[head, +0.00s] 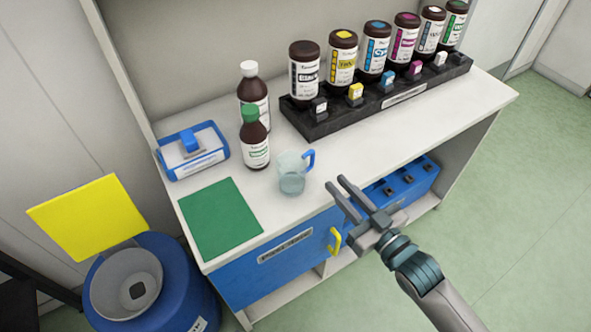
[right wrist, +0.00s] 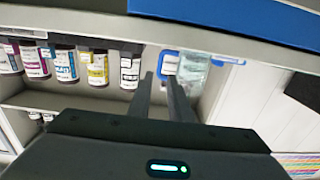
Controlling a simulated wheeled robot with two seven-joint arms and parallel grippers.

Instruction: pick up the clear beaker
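The clear beaker (head: 291,178) with a blue handle (head: 310,160) stands upright on the white counter, in front of the brown bottles. It also shows in the right wrist view (right wrist: 195,74), near the fingertips, with its blue handle beside it. My right gripper (head: 335,182) comes in from the lower right, at the counter's front edge. Its two fingers are apart with nothing between them, and they point toward the beaker, just right of it and not around it. The fingers also show in the right wrist view (right wrist: 160,82). My left gripper is not in view.
A brown bottle with a green cap (head: 255,142) stands close behind the beaker. A black rack (head: 330,122) with several ink bottles is at the back right. A green mat (head: 220,219) lies at left, near a blue-rimmed box (head: 194,152). A blue drawer (head: 280,262) is below.

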